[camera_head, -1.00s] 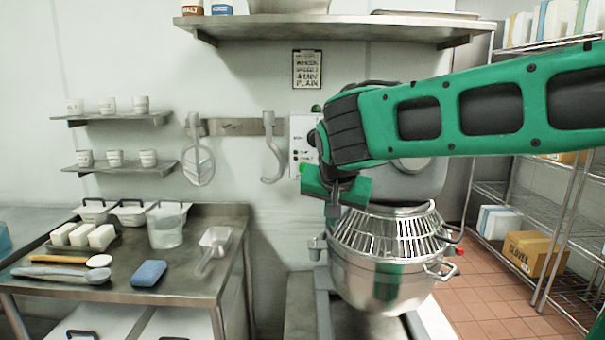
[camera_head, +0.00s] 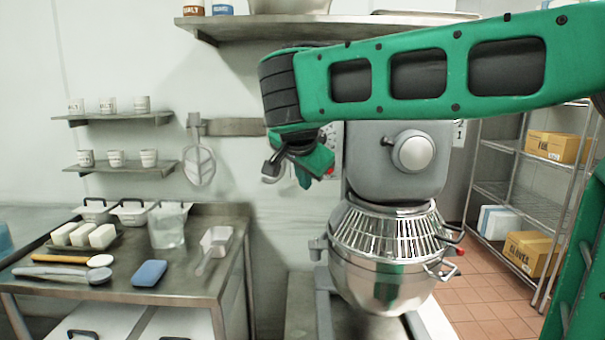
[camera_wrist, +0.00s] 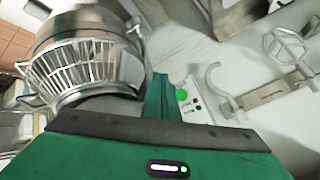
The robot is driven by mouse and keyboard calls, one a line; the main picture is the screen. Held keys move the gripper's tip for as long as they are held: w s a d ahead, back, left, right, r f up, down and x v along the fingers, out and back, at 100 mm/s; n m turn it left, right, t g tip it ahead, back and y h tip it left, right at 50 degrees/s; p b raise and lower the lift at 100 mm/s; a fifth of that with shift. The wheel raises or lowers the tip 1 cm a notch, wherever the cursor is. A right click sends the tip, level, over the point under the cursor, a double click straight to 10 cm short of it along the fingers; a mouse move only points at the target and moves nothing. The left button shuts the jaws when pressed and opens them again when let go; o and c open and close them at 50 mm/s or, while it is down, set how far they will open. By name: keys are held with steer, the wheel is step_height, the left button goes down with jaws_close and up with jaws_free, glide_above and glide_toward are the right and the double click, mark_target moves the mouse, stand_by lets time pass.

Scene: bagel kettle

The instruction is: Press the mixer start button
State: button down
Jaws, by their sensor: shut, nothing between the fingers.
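The mixer (camera_head: 395,175) stands right of centre in the head view, with a wire guard (camera_head: 385,232) over its steel bowl (camera_head: 375,285). Its pale control panel (camera_head: 337,140) is mostly hidden behind my arm, with a red button (camera_head: 330,171) at its lower edge. In the wrist view the panel (camera_wrist: 193,102) shows a round green button (camera_wrist: 181,94) just right of my fingers. My gripper (camera_head: 304,180) is shut and empty, left of the mixer head and in front of the panel. Its green fingers (camera_wrist: 160,95) stand close beside the green button in the wrist view; contact cannot be told.
A steel table (camera_head: 205,285) with tubs, a jug and a blue sponge (camera_head: 149,273) stands at left. Utensils hang from a wall rail (camera_head: 235,127). A shelf (camera_head: 330,25) runs above my arm. A wire rack (camera_head: 490,190) with boxes stands at right.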

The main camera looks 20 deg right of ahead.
steer(key=w+d, duration=0.2)
steer(key=w, duration=0.5)
steer(key=shift+w+d, duration=0.15)
steer(key=shift+d, duration=0.05)
